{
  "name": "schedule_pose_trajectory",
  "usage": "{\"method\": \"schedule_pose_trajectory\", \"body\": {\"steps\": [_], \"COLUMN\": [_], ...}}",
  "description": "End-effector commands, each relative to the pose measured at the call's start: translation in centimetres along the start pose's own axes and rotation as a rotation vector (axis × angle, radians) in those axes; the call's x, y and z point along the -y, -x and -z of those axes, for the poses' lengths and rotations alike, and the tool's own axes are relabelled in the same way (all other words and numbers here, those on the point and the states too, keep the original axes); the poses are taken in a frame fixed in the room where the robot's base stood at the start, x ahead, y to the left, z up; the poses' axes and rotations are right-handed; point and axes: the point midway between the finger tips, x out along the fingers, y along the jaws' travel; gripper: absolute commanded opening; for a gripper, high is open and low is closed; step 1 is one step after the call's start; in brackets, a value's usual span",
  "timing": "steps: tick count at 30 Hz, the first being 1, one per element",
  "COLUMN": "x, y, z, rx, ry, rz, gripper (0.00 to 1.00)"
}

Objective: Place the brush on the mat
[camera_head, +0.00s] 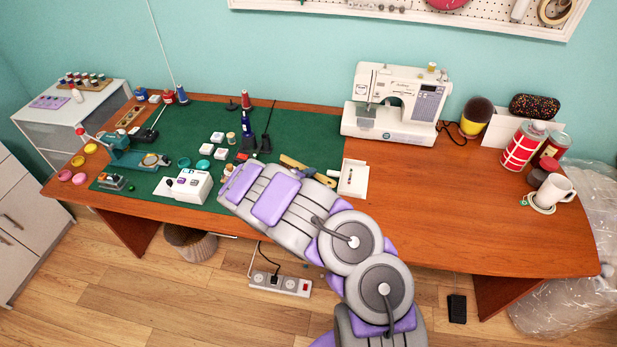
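The green mat (285,125) covers the left and middle of the wooden table. A long yellowish item (308,170), possibly the brush, lies on the mat's right front part, just behind my arm. It is too small to identify for certain. My arm reaches from the bottom right across the table's front edge. My gripper (226,187) is at the arm's far end, over the mat's front part beside a white box-shaped device (188,186). Its fingers are hidden or too unclear to show their opening, and I cannot see anything held.
A white sewing machine (400,104) stands behind and right of the mat. A small white tray (353,178) sits by the mat's right edge. A mug (553,190) and red-white cans (522,147) stand at the far right. The table's right middle is clear.

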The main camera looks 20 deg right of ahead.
Motion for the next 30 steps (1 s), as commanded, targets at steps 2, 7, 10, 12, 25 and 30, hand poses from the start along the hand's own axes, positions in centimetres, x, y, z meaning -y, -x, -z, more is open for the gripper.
{"method": "schedule_pose_trajectory", "body": {"steps": [2,7,10,12,25,30], "x": [0.0,0.0,0.0,0.0,0.5,0.3], "y": [0.0,0.0,0.0,0.0,6.0,8.9], "z": [0.0,0.0,0.0,0.0,-0.2,0.0], "rx": [0.0,0.0,0.0,0.0,0.005,0.002], "ry": [0.0,0.0,0.0,0.0,0.001,0.004], "rz": [0.0,0.0,0.0,0.0,0.0,0.0], "gripper": [0.37,0.47,0.47,0.47,0.47,0.47]}}
